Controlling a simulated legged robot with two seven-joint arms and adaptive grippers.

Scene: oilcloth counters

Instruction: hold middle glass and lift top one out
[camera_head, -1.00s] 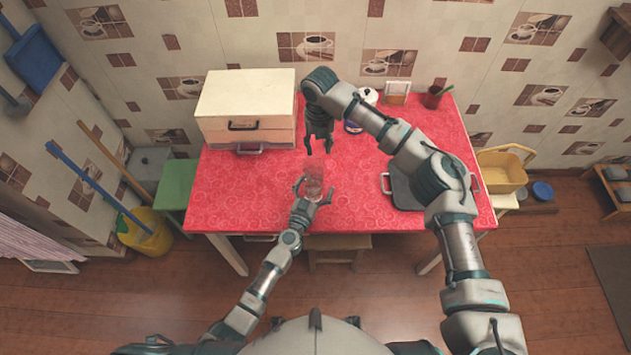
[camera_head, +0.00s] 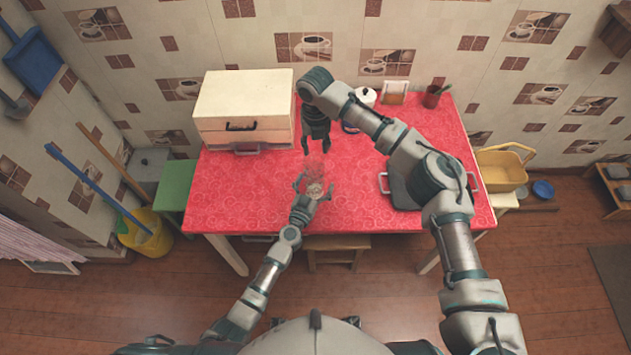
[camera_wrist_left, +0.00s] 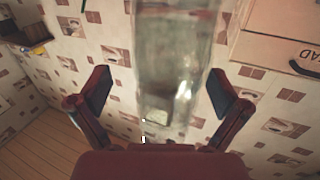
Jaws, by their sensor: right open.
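A clear stack of glasses (camera_head: 316,166) stands on the red counter, faint against the cloth; the separate glasses are hard to tell apart. My left gripper (camera_head: 315,184) is around the lower part of the stack, fingers spread. In the left wrist view the glass (camera_wrist_left: 178,65) rises between the fingers of my left gripper (camera_wrist_left: 160,95), with a clear gap at the left finger and little at the right one. My right gripper (camera_head: 316,150) is open and empty, pointing down just above the stack's top.
A white box with drawers (camera_head: 245,110) stands at the back left. A dark tray (camera_head: 402,190) lies to the right under my right arm. A white lidded pot (camera_head: 365,97) and a brown cup (camera_head: 432,97) stand at the back. The counter's front left is clear.

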